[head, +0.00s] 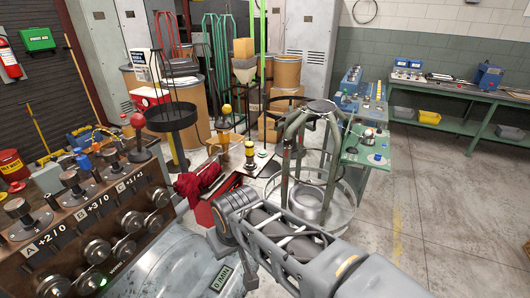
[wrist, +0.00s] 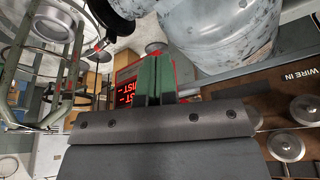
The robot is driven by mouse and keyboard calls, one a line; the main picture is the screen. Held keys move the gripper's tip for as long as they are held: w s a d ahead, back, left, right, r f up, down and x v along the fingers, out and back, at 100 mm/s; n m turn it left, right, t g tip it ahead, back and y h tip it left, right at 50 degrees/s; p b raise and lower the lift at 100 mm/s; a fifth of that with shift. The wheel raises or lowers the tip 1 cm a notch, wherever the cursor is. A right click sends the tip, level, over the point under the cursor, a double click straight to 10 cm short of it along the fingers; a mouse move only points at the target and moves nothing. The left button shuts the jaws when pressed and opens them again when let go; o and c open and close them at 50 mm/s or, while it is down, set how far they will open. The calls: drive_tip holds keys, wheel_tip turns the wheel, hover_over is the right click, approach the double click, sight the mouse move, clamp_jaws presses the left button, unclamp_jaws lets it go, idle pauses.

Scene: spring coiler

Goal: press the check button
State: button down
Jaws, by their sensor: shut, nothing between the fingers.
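No button with a readable check label shows in either view. The brown control panel (head: 60,243) at the left of the head view carries several round metal knobs and the labels A +2/0, B +3/0 and C. One lower knob (head: 95,280) has a green glow. The panel's side marked WIRE IN also shows in the wrist view (wrist: 292,82). My gripper (wrist: 155,62) has green fingers, shut and empty, in front of a red-lit display (wrist: 127,92) whose text is partly hidden. I cannot tell whether the fingers touch it. In the head view the fingertips are not clear.
A green tubular frame (head: 288,165) stands close beyond my arm. A red box (head: 203,212) with a red cloth (head: 198,180) is left of it. A pale rounded machine body (head: 195,268) lies below, and a large grey cylinder (wrist: 225,38) is near the fingers.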

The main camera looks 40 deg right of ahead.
drive_tip(key=w+d+r+m+y+p, duration=0.1)
drive_tip(key=w+d+r+m+p, duration=0.1)
drive_tip(key=w+r+m+p, duration=0.4)
wheel_tip(320, 180, up, 9)
drive_tip(key=m+t+p, duration=0.5)
drive_tip(key=m+p, duration=0.5)
drive_tip(key=m, duration=0.9)
hover_over(262, 153)
drive_tip(key=shift+y, duration=0.3)
drive_tip(key=shift+b, duration=0.3)
wheel_tip(262, 153, down, 9)
drive_tip(key=b, duration=0.7)
drive_tip(key=shift+r, duration=0.1)
drive_tip(key=shift+a, duration=0.1)
drive_tip(key=shift+f+b, duration=0.4)
drive_tip(key=shift+b, duration=0.15)
